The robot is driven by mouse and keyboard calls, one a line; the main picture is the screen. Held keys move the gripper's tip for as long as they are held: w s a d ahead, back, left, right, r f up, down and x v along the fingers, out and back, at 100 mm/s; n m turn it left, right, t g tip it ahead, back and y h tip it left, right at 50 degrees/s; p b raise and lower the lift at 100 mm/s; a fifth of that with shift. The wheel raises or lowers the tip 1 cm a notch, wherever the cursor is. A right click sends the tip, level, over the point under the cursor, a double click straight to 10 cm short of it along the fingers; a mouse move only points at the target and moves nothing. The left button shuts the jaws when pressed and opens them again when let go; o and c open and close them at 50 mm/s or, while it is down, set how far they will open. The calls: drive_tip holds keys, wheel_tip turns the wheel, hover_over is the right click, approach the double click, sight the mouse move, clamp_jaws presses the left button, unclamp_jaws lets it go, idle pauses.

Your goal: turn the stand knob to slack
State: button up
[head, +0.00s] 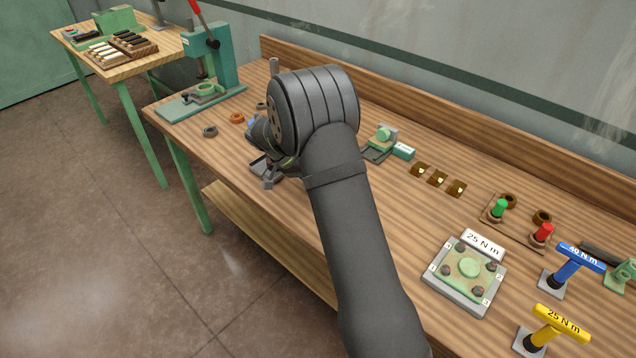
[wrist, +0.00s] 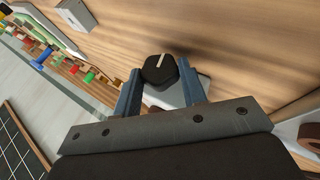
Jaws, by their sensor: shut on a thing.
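The stand knob (wrist: 158,74) is a dark, faceted knob with a pale pointer line on its top, seen in the middle of the wrist view. The line points towards the top of the picture, leaning a little right. My gripper (wrist: 160,80) is shut on the knob, with one blue-grey finger on each side of it. A light grey piece shows just behind and below the knob. In the head view my arm hides the knob and the fingers. Part of a grey stand base (head: 268,183) shows below my wrist at the bench's front edge.
A green press (head: 208,60) and small rings (head: 237,118) are on the left of the bench. To the right are a small green fixture (head: 383,137), brass plates (head: 438,178), a bolted plate (head: 465,275), and blue (head: 580,257) and yellow (head: 560,322) T-handles.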

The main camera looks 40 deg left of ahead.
drive_tip(key=shift+w, duration=0.1)
idle(0.5)
drive_tip(key=o, duration=0.8)
drive_tip(key=shift+o, duration=0.8)
